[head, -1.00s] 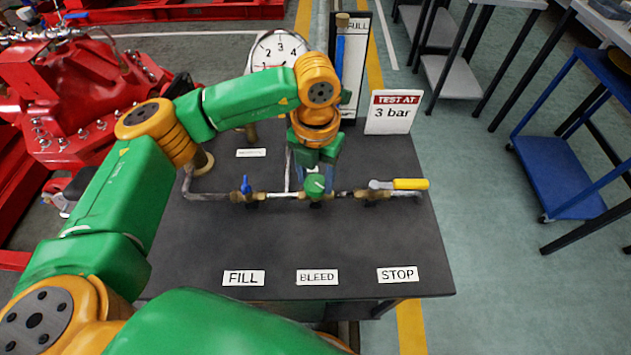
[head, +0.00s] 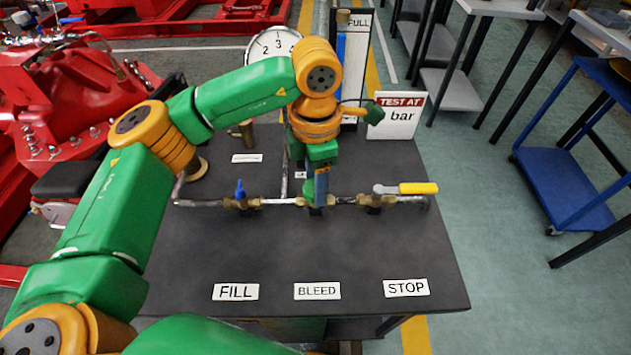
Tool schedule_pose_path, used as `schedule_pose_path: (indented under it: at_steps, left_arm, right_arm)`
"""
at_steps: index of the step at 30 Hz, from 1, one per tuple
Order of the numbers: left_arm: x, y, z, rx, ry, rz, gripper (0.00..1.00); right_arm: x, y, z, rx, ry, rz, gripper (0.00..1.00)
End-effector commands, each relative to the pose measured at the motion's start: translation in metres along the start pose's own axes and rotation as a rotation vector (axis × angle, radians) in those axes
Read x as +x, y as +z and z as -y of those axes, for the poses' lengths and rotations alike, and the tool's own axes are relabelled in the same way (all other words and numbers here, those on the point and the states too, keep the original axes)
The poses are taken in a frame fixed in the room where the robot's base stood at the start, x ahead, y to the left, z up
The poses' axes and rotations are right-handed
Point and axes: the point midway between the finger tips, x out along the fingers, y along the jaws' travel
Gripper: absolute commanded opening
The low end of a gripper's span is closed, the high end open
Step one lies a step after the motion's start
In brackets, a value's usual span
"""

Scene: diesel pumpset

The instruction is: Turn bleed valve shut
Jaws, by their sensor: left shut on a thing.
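The bleed valve (head: 316,211) sits mid-pipe, behind the BLEED label (head: 317,291) on the dark bench. My left gripper (head: 318,195) points down on it from above, edge-on to the view, and is shut on its green handle. The fingers hide most of the handle, so its angle cannot be read. The fill valve (head: 241,200) with a blue lever is to the left. The stop valve (head: 372,200) with a yellow lever pointing right is to the right. My right gripper is not in view.
A round gauge (head: 272,45), a FULL level tube (head: 352,60) and a TEST AT sign (head: 397,115) stand at the back of the bench (head: 400,245). The bench front is clear apart from labels.

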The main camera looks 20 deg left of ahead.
Motion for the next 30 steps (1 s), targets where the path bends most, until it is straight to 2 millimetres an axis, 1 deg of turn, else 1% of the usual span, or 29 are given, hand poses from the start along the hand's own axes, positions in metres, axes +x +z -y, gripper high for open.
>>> schedule_pose_path:
  at_steps: [9,23,24,26,27,30]
  left_arm:
    - [-0.0004,0.0005,0.0,0.08,0.0,0.003,0.0]
    - [-0.0007,0.0004,0.0,0.092,0.001,0.002,0.0]
    - [-0.0007,0.0004,0.0,0.091,0.001,0.002,0.63]
    - [-0.0006,0.0004,0.0,0.091,0.001,0.002,0.79]
    - [-0.0005,0.0003,0.0,0.091,0.0,0.002,0.85]
    - [-0.0004,0.0002,0.0001,0.09,0.0,0.001,0.85]
  right_arm:
    - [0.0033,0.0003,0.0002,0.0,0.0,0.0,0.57]
    - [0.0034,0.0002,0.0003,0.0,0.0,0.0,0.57]
    - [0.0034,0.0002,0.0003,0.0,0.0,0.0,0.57]
    - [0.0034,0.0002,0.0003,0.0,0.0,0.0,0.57]
    - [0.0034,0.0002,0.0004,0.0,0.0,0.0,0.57]
    - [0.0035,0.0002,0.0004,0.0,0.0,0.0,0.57]
